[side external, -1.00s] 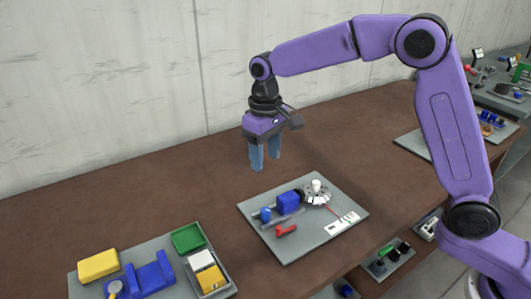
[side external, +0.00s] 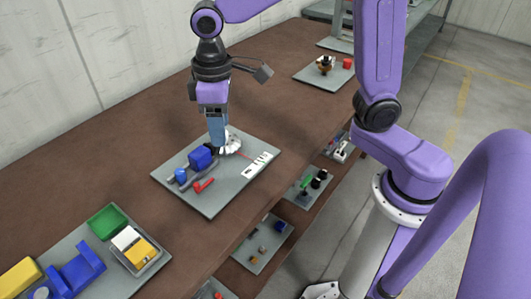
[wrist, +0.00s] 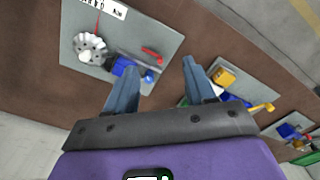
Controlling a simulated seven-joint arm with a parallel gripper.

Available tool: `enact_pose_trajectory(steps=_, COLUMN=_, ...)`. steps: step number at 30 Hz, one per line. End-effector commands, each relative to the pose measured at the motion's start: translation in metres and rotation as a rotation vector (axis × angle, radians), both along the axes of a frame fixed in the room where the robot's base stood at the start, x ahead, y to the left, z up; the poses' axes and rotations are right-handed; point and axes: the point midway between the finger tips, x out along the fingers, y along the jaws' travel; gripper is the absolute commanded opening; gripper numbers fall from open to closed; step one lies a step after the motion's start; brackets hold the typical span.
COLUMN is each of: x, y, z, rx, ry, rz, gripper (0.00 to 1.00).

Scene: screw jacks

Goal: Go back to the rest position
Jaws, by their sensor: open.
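My gripper (side external: 217,143) hangs with its blue-grey fingers pointing down over the grey screw-jack board (side external: 212,205). In the wrist view the fingers (wrist: 162,66) are spread with nothing between them. The board carries a blue block (side external: 202,157), a white toothed dial (side external: 233,146), a red lever (side external: 204,185) and a white label (side external: 257,164). In the side view the fingers partly cover the dial. In the wrist view the dial (wrist: 91,46) is up and left of the fingers, apart from them. The exact height of the fingertips is unclear.
A second grey board with a green tray (side external: 107,221), a yellow block (side external: 19,277) and a blue bracket (side external: 76,270) is at the lower left. Another board (side external: 308,74) is at the back. Lower shelves hold more boards (side external: 262,245). Brown tabletop lies bare between boards.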

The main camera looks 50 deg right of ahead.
Motion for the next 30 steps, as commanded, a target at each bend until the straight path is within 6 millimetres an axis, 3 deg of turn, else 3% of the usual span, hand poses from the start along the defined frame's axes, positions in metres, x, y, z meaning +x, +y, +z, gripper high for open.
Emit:
enact_pose_trajectory(steps=18, x=-0.161, y=-0.095, z=-0.018, rx=0.012, ry=-0.010, rz=0.344, gripper=0.54)
enact_pose_trajectory(steps=24, x=-0.191, y=-0.118, z=-0.026, rx=0.013, ry=-0.011, rz=0.414, gripper=0.54)
enact_pose_trajectory(steps=30, x=-0.199, y=-0.123, z=-0.028, rx=0.014, ry=-0.012, rz=0.435, gripper=0.54)
